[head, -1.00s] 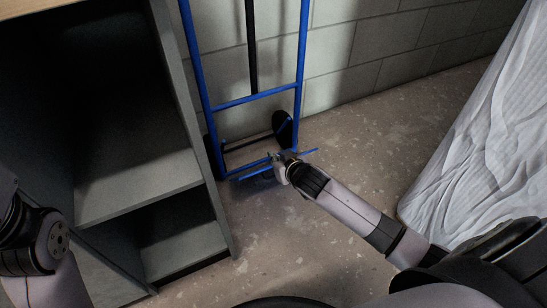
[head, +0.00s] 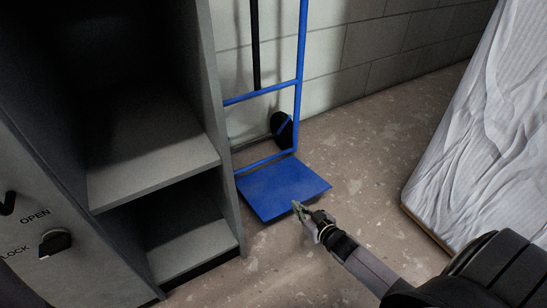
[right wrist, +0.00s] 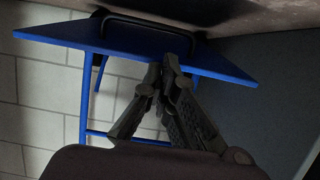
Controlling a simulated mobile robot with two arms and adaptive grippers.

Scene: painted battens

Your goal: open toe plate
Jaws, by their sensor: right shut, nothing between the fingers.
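The blue toe plate (head: 283,187) lies folded down, roughly flat, at the foot of a blue hand truck frame (head: 301,60) that stands against the wall. My right gripper (head: 299,208) is shut and empty at the plate's front edge; whether it touches the plate, I cannot tell. In the right wrist view the closed fingertips (right wrist: 170,62) overlap the blue plate (right wrist: 105,37), with a black handle-like bar beside it. My left gripper is not in view.
A grey open shelf cabinet (head: 165,150) stands close on the left, beside a panel with a knob marked OPEN and LOCK (head: 55,241). A white sheet-covered object (head: 462,130) is at the right. Bare concrete floor (head: 350,165) lies between.

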